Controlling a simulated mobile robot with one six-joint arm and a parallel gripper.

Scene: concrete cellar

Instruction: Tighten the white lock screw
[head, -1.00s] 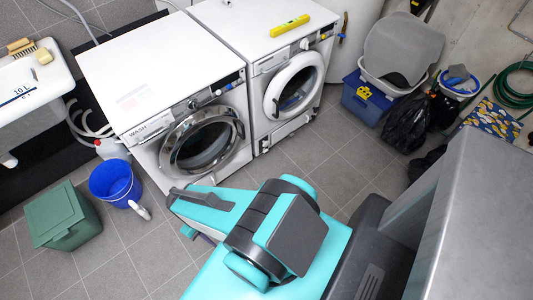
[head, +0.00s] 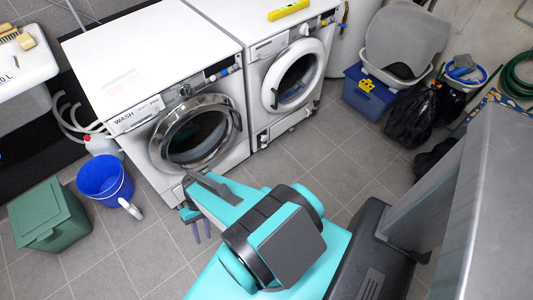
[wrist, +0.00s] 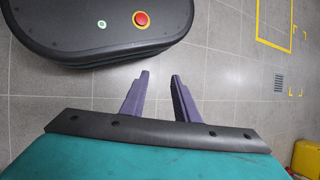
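I cannot make out a white lock screw for certain in either view. The left washer (head: 130,62), marked WASH, has a round chrome-rimmed door (head: 195,133). The right washer (head: 265,75) has a white-rimmed door (head: 293,76), with small fittings low on its front. My gripper (head: 203,240) hangs in front of the left washer, apart from it, its purple fingers pointing down. In the wrist view my gripper (wrist: 160,74) is open, with bare floor between and beyond the fingertips. Nothing is held.
A blue bucket (head: 104,178) and a green lidded box (head: 48,216) stand on the floor at left. A blue crate (head: 368,97) and black bags (head: 408,118) are at right. In the wrist view, yellow floor lines (wrist: 258,25) and a drain grate (wrist: 279,83) show. The tiled floor before the washers is clear.

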